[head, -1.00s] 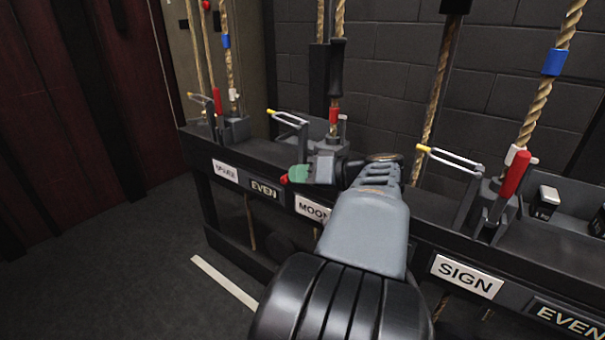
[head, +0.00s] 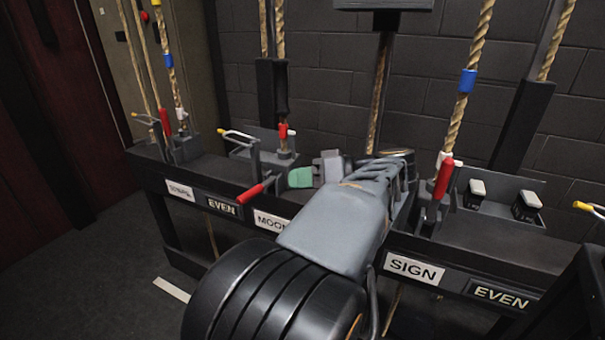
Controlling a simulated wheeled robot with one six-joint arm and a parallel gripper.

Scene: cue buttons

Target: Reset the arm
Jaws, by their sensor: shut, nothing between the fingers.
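My gripper (head: 300,177), with green fingertips, is shut and empty over the rail, above the MOON label (head: 270,221). My arm hides much of that part of the rail. A red lever handle (head: 252,190) slopes down toward the front just left of the fingertips, with a small gap showing between them. The red handle above the SIGN label (head: 414,270) stands nearly upright (head: 443,178), right of my arm.
A black rail (head: 480,245) carries several rope locks with yellow-tipped bars. Ropes (head: 470,60) rise behind it. A tray with white-topped blocks (head: 525,205) sits at the right. Dark floor (head: 110,270) is clear at the left; a brick wall stands behind.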

